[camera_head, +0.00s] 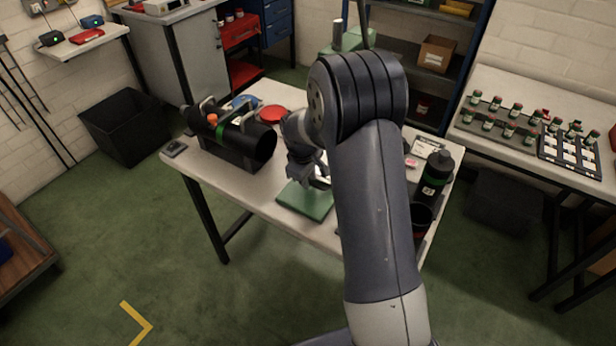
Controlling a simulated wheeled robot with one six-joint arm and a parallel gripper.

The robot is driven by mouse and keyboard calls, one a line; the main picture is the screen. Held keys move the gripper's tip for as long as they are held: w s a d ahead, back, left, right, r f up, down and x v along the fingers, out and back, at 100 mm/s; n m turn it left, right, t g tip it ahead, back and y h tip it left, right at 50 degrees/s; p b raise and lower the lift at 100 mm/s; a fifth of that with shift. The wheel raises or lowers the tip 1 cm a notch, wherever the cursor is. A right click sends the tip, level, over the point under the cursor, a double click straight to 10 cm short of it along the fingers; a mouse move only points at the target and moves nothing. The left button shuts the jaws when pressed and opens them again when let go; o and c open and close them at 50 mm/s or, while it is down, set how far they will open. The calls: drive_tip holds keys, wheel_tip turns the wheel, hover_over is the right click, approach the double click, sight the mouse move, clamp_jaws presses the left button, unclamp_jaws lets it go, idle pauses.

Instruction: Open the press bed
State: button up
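A green flat plate (305,202), which may be the press bed or its base, lies at the front edge of the middle table. My arm crosses the centre of the picture and hides part of the table behind it. My gripper (318,182) is low, just above the green plate. Something pale shows beside its fingers. I cannot tell whether it touches the plate or how far its fingers are apart. A black cylinder (245,142) with a green band lies on its side in a dark cradle on the left of the table.
A red disc (273,114) and a blue disc (245,102) lie behind the cylinder. A black bottle (435,176) and a dark cup (421,217) stand at the table's right. A side table (500,150) holds several small jars. Green floor is clear at front left.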

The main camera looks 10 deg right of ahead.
clamp_jaws()
drive_tip(key=s+a+b, duration=0.2)
drive_tip(key=s+a, duration=0.7)
drive_tip(key=shift+s+a+b, duration=0.15)
drive_tip(key=shift+b, duration=0.2)
drive_tip(key=shift+o, duration=1.3)
unclamp_jaws()
